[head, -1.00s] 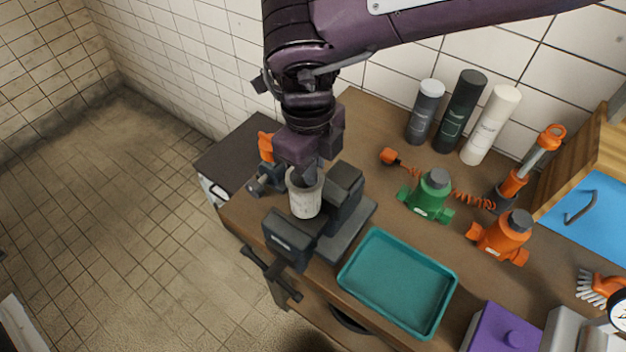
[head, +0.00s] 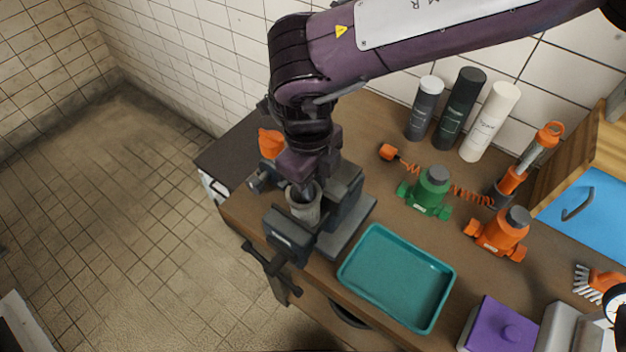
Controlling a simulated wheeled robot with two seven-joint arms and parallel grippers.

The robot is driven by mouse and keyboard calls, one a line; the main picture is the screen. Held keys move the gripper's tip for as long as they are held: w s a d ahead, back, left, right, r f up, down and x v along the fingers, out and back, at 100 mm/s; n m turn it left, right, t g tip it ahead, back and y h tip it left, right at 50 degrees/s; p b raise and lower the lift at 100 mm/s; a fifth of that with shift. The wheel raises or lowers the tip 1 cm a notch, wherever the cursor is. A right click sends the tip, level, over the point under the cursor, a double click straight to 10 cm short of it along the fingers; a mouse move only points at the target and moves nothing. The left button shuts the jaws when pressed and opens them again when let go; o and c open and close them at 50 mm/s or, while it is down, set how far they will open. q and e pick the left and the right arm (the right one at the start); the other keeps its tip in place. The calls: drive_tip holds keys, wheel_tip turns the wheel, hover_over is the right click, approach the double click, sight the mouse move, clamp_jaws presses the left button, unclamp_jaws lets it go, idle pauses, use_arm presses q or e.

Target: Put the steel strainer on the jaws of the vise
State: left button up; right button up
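The steel strainer (head: 304,212), a small grey cup with an open top, is upright at the jaws of the dark grey vise (head: 343,226). It shows between the front jaw and the rear jaw block; whether its underside touches the jaws is hidden. My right gripper (head: 302,190) comes down from above onto the strainer's rim and appears shut on its wall, with a fingertip reaching into the cup. Part of the fingers is hidden by the wrist and the rim. My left gripper is out of view.
A teal tray (head: 397,279) lies right of the vise. A green pump body (head: 430,193) and an orange one (head: 499,234) stand farther right. Several bottles (head: 462,109) line the wall. An orange item (head: 271,143) is behind the vise. A purple box (head: 497,328) sits at the front.

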drive_tip(key=shift+r, duration=0.15)
drive_tip(key=shift+w+r, duration=0.15)
drive_tip(key=shift+r, duration=0.1)
wheel_tip(320, 180, up, 12)
drive_tip(key=b, duration=0.2)
drive_tip(key=shift+a+f, duration=0.25)
drive_tip(key=shift+a, duration=0.05)
drive_tip(key=shift+w, duration=0.1)
